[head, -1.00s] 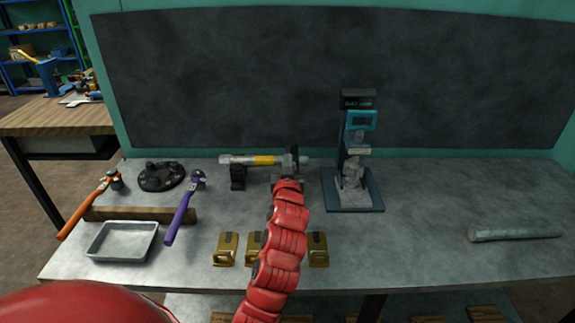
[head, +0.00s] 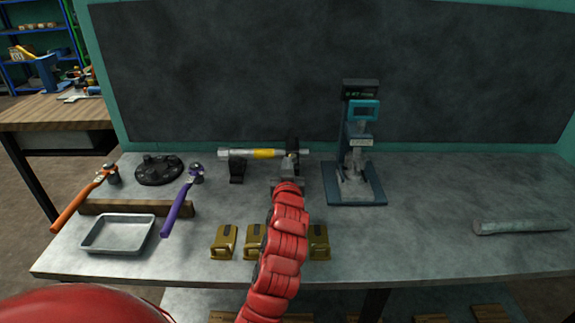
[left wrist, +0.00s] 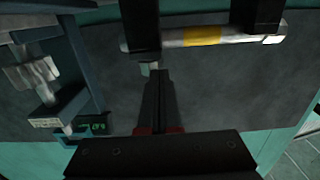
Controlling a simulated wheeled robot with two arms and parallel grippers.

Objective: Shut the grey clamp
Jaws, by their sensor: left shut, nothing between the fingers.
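The grey clamp (head: 291,163) stands on the bench around the right part of a silver rod (head: 228,154) with a yellow band. Its dark upper part stands up above the rod. My red left arm hides much of its front, so I cannot tell whether it is shut. In the left wrist view the dark clamp (left wrist: 140,24) is at the top, with a small light piece below it. My left gripper (left wrist: 156,76) is shut and empty, its tips close to that piece; contact is unclear. The rod (left wrist: 170,38) also shows there. My right gripper is not in view.
A dark rest (head: 237,170) holds the rod's left part. A blue-grey stand (head: 357,195) with a display is close on the right. Yellow-brown blocks (head: 224,240) line the front. Handled tools and a tray (head: 118,247) lie left. The bench's right is mostly clear, with one grey bar (head: 520,227).

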